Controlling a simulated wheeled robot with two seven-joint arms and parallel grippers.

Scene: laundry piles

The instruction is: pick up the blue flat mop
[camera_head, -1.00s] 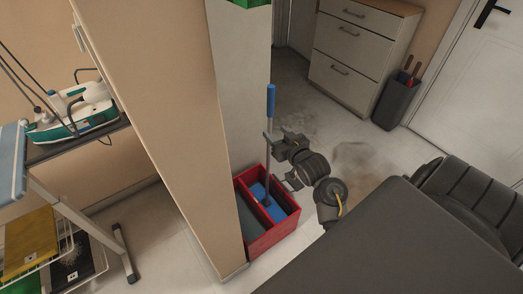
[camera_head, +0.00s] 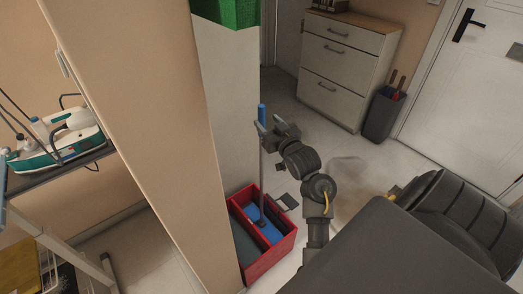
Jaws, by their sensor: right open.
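The blue flat mop stands upright, with a blue grip (camera_head: 262,113) at the top of a thin grey pole and a blue head (camera_head: 264,229) down in a red box (camera_head: 273,259). My right gripper (camera_head: 267,129) is open at the upper pole, around the lower end of the blue grip. One finger overlaps the pole in the picture; I cannot tell whether the pole is fully between the fingers or touched. My left gripper is out of view.
A beige wall end (camera_head: 150,120) stands close left of the mop. A green box (camera_head: 226,12) is above. A white drawer cabinet (camera_head: 345,70), a dark bin (camera_head: 383,115) and a door (camera_head: 460,110) are behind. A small dark flat thing (camera_head: 288,201) lies beside the red box.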

